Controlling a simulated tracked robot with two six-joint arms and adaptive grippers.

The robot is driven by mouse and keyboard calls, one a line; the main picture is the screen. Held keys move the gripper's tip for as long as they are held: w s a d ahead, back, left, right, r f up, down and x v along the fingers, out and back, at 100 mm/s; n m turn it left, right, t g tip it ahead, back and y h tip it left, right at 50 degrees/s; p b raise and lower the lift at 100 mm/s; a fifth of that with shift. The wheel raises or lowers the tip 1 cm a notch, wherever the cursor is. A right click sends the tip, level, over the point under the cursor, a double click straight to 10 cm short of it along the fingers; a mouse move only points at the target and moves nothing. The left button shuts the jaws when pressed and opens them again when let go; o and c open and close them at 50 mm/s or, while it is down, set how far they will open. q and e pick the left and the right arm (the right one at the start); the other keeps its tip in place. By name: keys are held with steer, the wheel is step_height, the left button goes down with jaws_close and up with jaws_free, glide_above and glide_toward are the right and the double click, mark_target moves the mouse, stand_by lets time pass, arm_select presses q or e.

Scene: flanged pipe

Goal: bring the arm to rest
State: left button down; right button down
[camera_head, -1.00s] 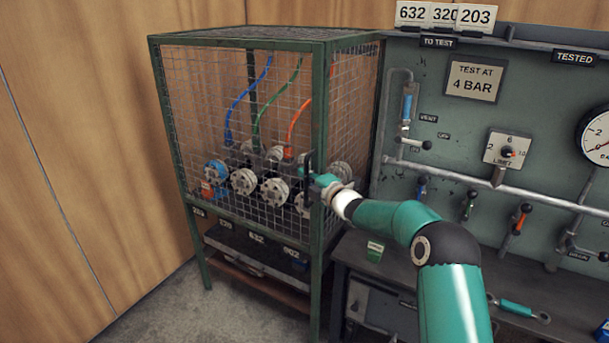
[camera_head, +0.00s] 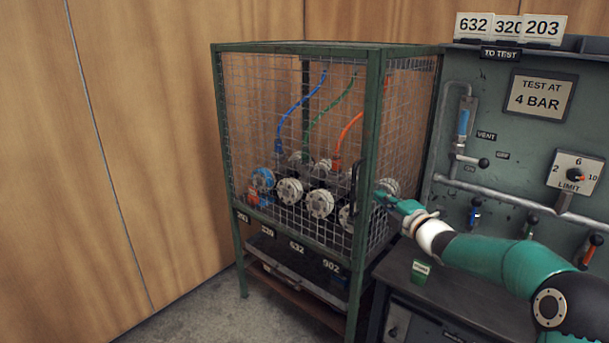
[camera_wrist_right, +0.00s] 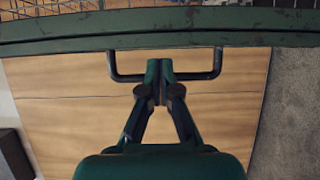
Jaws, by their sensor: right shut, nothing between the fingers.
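My right gripper (camera_head: 382,197) is in the head view, with its teal arm coming in from the right. Its fingers are shut and empty. The tip is just right of the dark door handle (camera_head: 355,187) on the cage's front corner, with a small gap between them. In the right wrist view, the shut fingers (camera_wrist_right: 160,80) lie across the middle of the black handle (camera_wrist_right: 205,76) in the picture, in front of the green frame. My left gripper is not in view.
The green mesh cage (camera_head: 300,47) holds several flanged pipes with blue, green and orange hoses. Its door looks closed. To the right stand a test panel (camera_head: 500,130) with valves and a workbench (camera_head: 465,305). Floor shows at the lower left.

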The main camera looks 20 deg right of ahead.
steer(key=a+f+m+g+y, duration=0.1)
steer(key=a+f+g+y, duration=0.2)
steer(key=a+f, duration=1.2)
steer(key=s+a+f+m+g, duration=0.2)
steer(key=s+a+f, duration=0.25)
steer(key=f, duration=0.35)
steer(key=s+a+f+m+g, duration=0.3)
steer(key=s+f, duration=0.2)
steer(key=f, duration=0.3)
steer(key=s+a+f+m+g, duration=0.5)
steer(key=s+f, duration=0.5)
steer(key=s, duration=0.4)
steer(key=s+a+f+m+g, duration=0.1)
steer(key=s+f+m+g, duration=0.1)
steer(key=s+m, duration=0.45)
steer(key=s+a+f+m+g, duration=0.1)
steer(key=s+m+g, duration=0.15)
steer(key=s, duration=0.75)
step_height(320, 180, up, 14)
steer(key=m+p, duration=0.1)
steer(key=p, duration=1.3)
steer(key=shift+h, duration=0.3)
